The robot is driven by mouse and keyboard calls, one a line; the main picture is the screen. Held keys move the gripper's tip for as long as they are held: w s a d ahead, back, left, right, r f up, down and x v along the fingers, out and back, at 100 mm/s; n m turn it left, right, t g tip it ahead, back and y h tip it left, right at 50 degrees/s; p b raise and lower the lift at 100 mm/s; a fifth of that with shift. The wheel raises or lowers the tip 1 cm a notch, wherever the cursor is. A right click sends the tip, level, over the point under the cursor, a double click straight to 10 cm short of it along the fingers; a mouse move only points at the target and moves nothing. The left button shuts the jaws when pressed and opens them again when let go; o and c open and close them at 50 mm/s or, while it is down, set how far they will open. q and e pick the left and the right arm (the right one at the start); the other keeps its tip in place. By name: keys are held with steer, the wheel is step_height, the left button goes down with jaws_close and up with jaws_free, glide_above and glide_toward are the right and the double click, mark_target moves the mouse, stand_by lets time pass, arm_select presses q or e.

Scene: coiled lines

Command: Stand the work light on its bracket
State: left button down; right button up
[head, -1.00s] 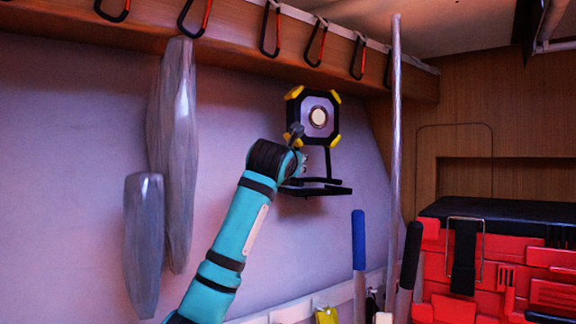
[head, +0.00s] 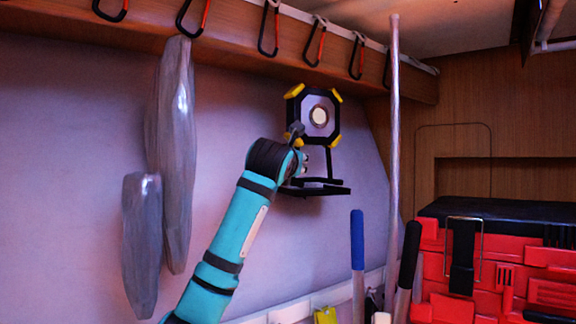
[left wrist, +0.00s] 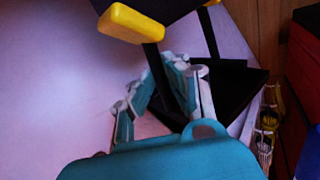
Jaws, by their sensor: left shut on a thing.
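The work light (head: 319,117) is a black square lamp with yellow corners and a round pale lens, standing upright near the wall. Its thin black legs run down to a flat black bracket (head: 330,191) on the wall; whether they touch it is hard to tell. My left gripper (head: 302,160) is at the lamp's lower left. In the left wrist view my left gripper (left wrist: 168,70) is shut on a black leg of the work light, below a yellow corner (left wrist: 132,24). The black bracket plate (left wrist: 250,88) shows to the right. My right gripper is not in view.
Grey fenders (head: 177,160) hang on the wall at left. Carabiners (head: 317,42) hang from the wooden rail above. A pale pole (head: 395,130) stands right of the lamp. Blue (head: 358,240) and black (head: 409,255) handles and red cases (head: 500,265) are lower right.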

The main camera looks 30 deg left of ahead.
arm_select(q)
steer(key=shift+f, duration=0.3)
stand_by(0.5)
